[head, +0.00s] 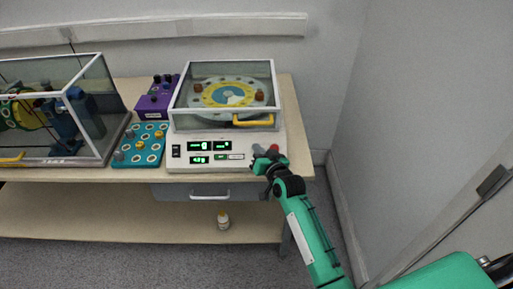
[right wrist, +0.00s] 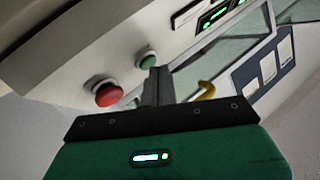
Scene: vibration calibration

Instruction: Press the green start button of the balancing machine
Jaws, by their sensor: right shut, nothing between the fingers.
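The balancing machine (head: 180,160) is a white console on the bench, with a clear-lidded chamber on top holding a yellow and blue disc. In the right wrist view, the round green start button (right wrist: 147,61) sits on the white front panel beside a larger red button (right wrist: 107,93). My right gripper (right wrist: 157,72) is shut and empty, its fingertips close beside the green button; I cannot tell whether they touch it. In the head view, my right gripper (head: 262,163) is at the console's right front and hides the green button. My left gripper is not in view.
A purple box (head: 158,97) with knobs and a teal tray (head: 122,158) of small weights stand left of the machine. Further left is a clear-walled enclosure (head: 100,85). A wall rises to the right of the bench.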

